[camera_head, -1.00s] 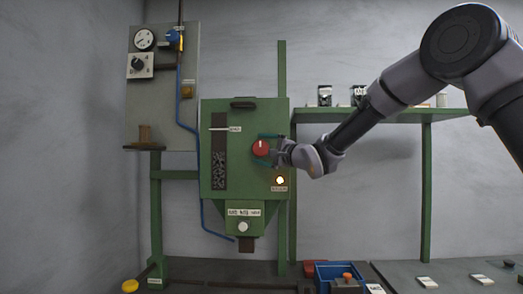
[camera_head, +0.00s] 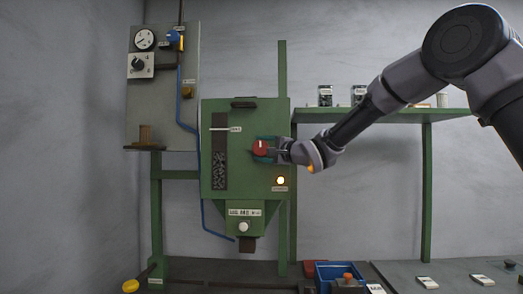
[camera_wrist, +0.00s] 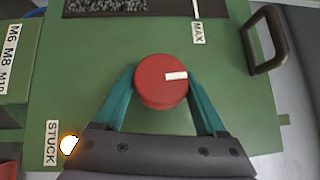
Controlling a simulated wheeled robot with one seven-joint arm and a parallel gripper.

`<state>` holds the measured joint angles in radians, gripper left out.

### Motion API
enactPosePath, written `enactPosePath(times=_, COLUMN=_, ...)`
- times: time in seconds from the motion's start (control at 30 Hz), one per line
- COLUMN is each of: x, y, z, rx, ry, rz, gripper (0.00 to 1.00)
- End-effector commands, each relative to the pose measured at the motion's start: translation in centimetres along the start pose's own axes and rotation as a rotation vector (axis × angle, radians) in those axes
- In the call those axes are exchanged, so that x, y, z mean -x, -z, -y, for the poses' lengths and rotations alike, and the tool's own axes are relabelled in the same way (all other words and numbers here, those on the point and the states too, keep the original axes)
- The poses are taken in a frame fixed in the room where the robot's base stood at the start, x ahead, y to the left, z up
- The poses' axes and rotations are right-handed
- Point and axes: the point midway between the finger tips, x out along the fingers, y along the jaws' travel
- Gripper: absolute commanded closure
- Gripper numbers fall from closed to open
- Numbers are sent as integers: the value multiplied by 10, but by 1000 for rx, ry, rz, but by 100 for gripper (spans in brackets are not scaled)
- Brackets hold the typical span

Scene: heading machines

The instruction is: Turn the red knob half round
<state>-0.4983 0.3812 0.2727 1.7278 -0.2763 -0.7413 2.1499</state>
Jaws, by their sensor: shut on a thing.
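The red knob (camera_head: 260,148) is on the front of the green machine box (camera_head: 213,112). In the wrist view the red knob (camera_wrist: 160,82) is round with a white mark that points right. In the head view the mark points up. My gripper (camera_head: 266,149) reaches the knob from the right. In the wrist view its teal fingers (camera_wrist: 161,88) lie one on each side of the knob, shut on it. The fingertips are partly hidden behind the knob.
A lit lamp labelled STUCK (camera_wrist: 69,145) sits beside my gripper; it also shows below the knob (camera_head: 280,181). A black handle (camera_wrist: 267,40) sticks out of the box. A green shelf (camera_head: 380,116) runs to the right. A blue bin (camera_head: 338,273) stands on the bench below.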

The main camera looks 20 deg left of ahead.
Motion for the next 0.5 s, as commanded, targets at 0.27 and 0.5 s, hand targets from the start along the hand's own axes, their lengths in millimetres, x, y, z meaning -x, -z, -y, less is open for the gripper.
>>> enactPosePath(times=0.27, x=1, y=2, z=1, rx=147, ry=-149, rz=-3, gripper=82)
enactPosePath(times=0.5, x=0, y=3, z=1, rx=306, ry=-309, rz=-2, gripper=82)
